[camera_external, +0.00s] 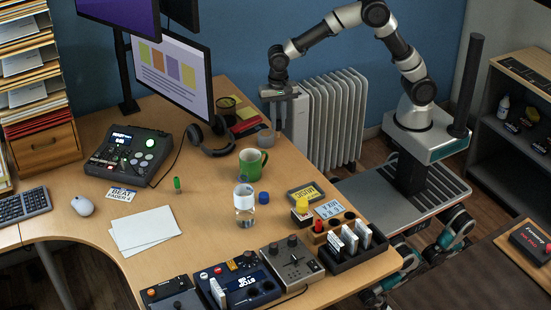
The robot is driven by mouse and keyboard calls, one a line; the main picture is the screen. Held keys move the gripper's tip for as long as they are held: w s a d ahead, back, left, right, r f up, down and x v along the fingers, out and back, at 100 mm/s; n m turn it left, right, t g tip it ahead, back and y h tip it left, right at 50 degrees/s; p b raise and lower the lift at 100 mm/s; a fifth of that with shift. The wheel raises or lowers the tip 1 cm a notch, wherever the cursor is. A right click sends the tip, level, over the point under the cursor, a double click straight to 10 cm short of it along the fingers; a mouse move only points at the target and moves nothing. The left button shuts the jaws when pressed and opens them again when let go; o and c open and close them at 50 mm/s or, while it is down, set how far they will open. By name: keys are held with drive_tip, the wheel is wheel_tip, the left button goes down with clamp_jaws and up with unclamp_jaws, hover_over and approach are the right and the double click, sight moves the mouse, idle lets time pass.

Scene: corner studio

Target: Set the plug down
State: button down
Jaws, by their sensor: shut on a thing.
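My gripper (283,122) points down over the back right edge of the desk (215,175), in front of the white radiator. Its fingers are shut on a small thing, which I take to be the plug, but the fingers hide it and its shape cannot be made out. A small grey round object (266,138) is on the desk just left of the fingers. Whether it touches them cannot be told from this view.
A green mug (252,163), a clear bottle (244,205) and a blue cap (263,198) stand nearer the front. Headphones (212,140) lie left of my gripper. The radiator (330,120) stands behind the desk. Some desk surface right of the mug is clear.

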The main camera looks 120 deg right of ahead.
sight(278, 136)
wheel_tip(278, 136, down, 9)
drive_tip(key=shift+f+b, duration=0.1)
drive_tip(key=shift+b, duration=0.9)
drive_tip(key=shift+f, duration=0.2)
drive_tip(key=c, duration=1.7)
unclamp_jaws()
